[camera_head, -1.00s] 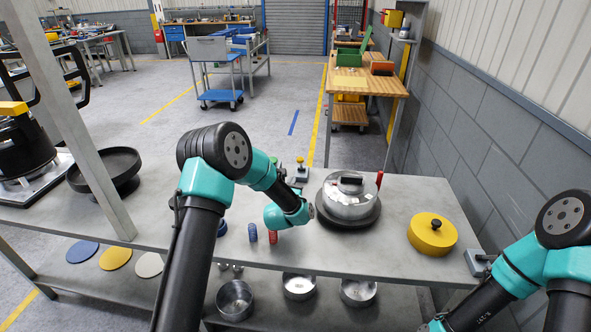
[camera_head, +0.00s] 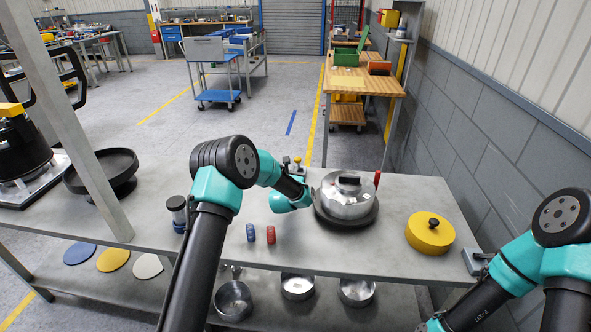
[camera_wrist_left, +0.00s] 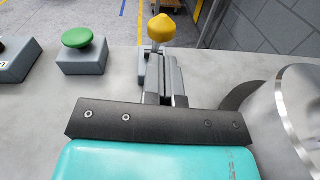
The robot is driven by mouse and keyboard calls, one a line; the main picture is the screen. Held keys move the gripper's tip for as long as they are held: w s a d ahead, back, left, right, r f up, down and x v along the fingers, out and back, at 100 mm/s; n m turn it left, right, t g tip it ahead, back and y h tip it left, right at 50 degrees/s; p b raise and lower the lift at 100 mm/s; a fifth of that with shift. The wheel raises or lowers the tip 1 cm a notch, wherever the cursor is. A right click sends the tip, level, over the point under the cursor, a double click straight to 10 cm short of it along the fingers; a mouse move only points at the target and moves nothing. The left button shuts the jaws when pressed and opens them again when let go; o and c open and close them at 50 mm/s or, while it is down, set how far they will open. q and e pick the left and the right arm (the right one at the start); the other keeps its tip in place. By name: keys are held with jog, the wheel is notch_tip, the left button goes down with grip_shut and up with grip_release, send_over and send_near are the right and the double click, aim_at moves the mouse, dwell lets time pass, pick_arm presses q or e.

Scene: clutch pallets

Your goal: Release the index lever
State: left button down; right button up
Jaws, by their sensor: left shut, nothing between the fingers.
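A lever-like part with a yellow knob (camera_wrist_left: 161,28) stands on a grey block in the left wrist view. The yellow knob also shows at the table's back edge in the head view (camera_head: 297,160). My left gripper (camera_wrist_left: 166,98) is shut and empty, its fingers pointing at the grey block just below the knob. I cannot tell whether they touch it. A red upright handle (camera_head: 377,179) stands beside the dark round base (camera_head: 345,221) that bears a silver lidded pot (camera_head: 347,198). My right gripper is out of view.
A green button (camera_wrist_left: 77,38) on a grey box stands left of the yellow knob. Blue (camera_head: 250,233) and red (camera_head: 271,235) small cylinders stand in front. A yellow lidded pot (camera_head: 430,234) stands at the right, with clear table between.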

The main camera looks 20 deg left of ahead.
pick_arm(q)
jog(key=shift+w+a, duration=0.1)
jog(key=shift+w, duration=1)
jog(key=shift+a+r, duration=0.1)
